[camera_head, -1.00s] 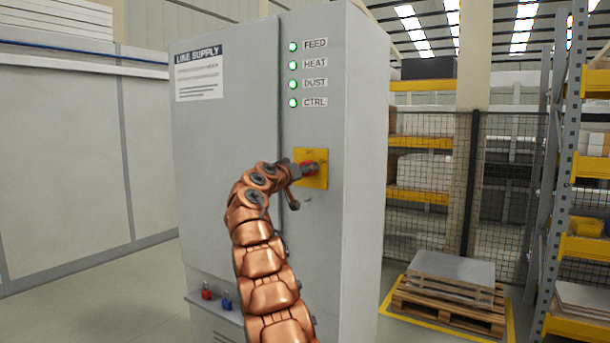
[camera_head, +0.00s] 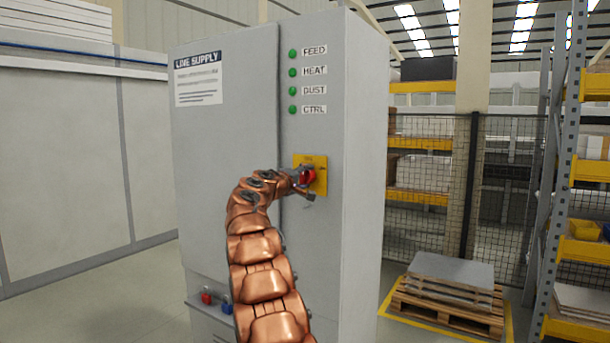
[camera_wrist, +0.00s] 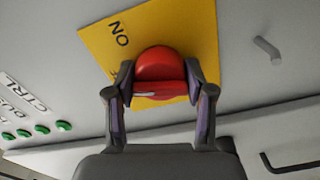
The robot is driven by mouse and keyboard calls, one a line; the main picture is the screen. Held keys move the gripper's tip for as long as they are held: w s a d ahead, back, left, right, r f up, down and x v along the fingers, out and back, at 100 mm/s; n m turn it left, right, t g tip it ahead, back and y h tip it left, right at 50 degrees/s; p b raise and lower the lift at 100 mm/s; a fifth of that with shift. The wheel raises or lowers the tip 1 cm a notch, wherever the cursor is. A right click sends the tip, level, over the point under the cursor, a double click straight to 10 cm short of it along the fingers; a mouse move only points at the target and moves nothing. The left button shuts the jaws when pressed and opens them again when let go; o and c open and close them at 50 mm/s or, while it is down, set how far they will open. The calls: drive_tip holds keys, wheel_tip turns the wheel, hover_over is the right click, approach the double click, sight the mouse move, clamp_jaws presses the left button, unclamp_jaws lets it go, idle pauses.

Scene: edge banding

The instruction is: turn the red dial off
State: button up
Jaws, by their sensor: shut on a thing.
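The red dial (camera_head: 307,176) sits on a yellow plate (camera_head: 316,161) on the front of the grey cabinet (camera_head: 345,120). My gripper (camera_head: 301,184) is at the dial, at the end of my copper arm. In the wrist view my gripper (camera_wrist: 159,80) has one finger on each side of the red dial (camera_wrist: 160,64) and is shut on its raised grip bar. The word ON shows on the yellow plate (camera_wrist: 180,28); other lettering is mostly hidden behind the gripper. The green lamps (camera_head: 292,72) beside FEED, HEAT, DUST and CTRL look dull and unlit.
In the wrist view a grey peg (camera_wrist: 266,48) and a dark bent handle (camera_wrist: 290,162) stick out near the plate. A red padlock (camera_head: 207,297) is on a low ledge. A pallet (camera_head: 448,297) and mesh fence (camera_head: 505,185) stand right of the cabinet.

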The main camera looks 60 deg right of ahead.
drive_tip(key=shift+n+p, duration=0.7)
drive_tip(key=shift+n, duration=0.8)
drive_tip(key=o, duration=1.2)
drive_tip(key=shift+c, duration=0.2)
drive_tip(key=shift+a+r, duration=0.1)
drive_tip(key=shift+a, duration=0.7)
drive_tip(key=a, duration=1)
drive_tip(key=shift+s+a, duration=0.2)
drive_tip(key=shift+s, duration=0.05)
